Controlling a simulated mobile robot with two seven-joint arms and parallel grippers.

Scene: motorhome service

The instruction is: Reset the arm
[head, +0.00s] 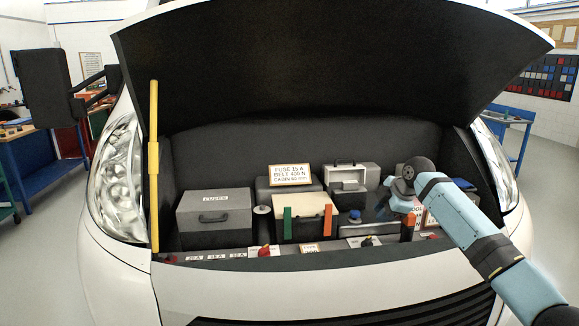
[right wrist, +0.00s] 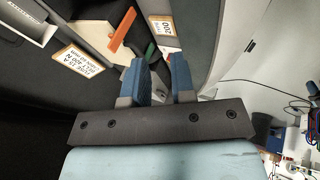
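My right arm (head: 460,220) reaches in from the lower right over the open engine bay of a white motorhome. Its gripper (head: 394,190) is over the right part of the bay, angled away from me and small in the head view. In the right wrist view the two blue fingers (right wrist: 162,70) stand apart with nothing between them, so the gripper is open and empty. Whether the fingers touch anything in the bay cannot be told.
The raised hood (head: 330,55) hangs above the bay, with a yellow prop (head: 154,165) at left. A grey fuse box (head: 214,217), a box with green and orange clips (head: 304,216) and a sign (head: 290,172) crowd the bay.

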